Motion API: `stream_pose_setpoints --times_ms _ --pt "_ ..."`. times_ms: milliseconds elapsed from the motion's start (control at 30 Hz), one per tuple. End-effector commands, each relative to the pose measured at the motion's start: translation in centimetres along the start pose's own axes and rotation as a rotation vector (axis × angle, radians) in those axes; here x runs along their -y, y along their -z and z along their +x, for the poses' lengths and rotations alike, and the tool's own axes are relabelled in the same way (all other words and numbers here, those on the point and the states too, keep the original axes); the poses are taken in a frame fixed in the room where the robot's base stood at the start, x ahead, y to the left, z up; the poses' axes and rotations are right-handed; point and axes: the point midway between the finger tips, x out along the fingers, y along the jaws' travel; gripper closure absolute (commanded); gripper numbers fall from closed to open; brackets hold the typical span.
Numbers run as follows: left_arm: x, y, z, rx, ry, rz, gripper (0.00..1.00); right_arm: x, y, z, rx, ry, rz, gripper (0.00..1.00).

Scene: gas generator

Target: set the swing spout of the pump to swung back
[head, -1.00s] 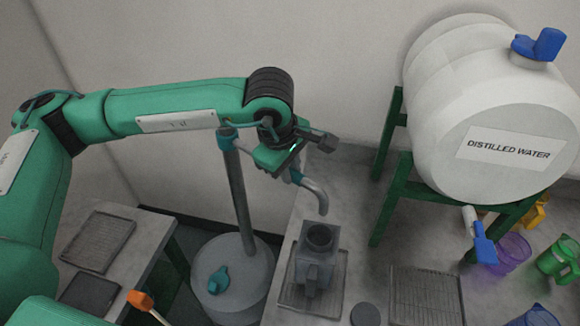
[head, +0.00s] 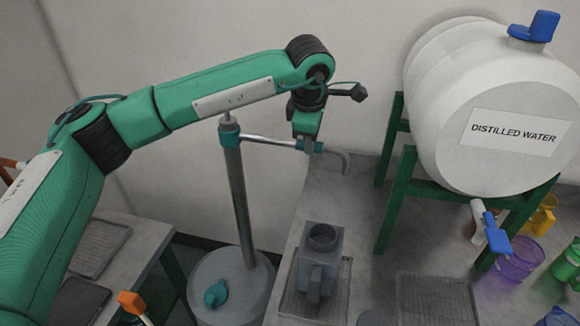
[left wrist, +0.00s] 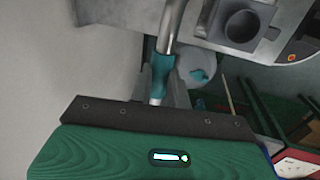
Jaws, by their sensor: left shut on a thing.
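The pump stands on a round grey drum (head: 232,290) at the centre left, with an upright grey pipe (head: 240,200). Its swing spout (head: 265,140) reaches right from the teal collar on the pipe and ends in a downturned hook (head: 345,160) near the back wall. My left gripper (head: 309,143) is shut on the spout at its teal sleeve near the outer end. In the left wrist view the teal sleeve (left wrist: 160,72) shows at the jaws, and the jaw tips are partly hidden. My right gripper is not in view.
A grey box with a round opening (head: 322,238) stands on the bench right of the drum. A white distilled-water barrel (head: 500,110) sits on a green stand (head: 400,190) at the right. Coloured jugs (head: 518,258) stand below it. The bench between hook and box is clear.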

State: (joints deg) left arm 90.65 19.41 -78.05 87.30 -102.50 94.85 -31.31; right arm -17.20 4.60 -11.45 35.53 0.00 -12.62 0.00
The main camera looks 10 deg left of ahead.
Motion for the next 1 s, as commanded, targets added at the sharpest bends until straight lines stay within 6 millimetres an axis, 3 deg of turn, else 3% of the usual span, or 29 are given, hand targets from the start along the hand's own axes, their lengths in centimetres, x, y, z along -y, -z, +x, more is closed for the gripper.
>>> stream_pose_setpoints --times_ms 200,500,733,1000 --pt "-4.1 -0.6 1.1 -0.042 -0.001 -0.164 1.0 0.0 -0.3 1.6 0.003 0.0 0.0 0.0" --pt "-8.2 0.5 1.9 -0.098 -0.001 -0.382 1.0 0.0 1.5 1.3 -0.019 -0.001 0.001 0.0" --pt "-10.1 1.4 2.4 -0.124 -0.001 -0.485 1.0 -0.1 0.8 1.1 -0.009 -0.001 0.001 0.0" --pt "-10.8 1.9 2.6 -0.136 -0.002 -0.533 1.0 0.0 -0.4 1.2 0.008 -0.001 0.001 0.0"
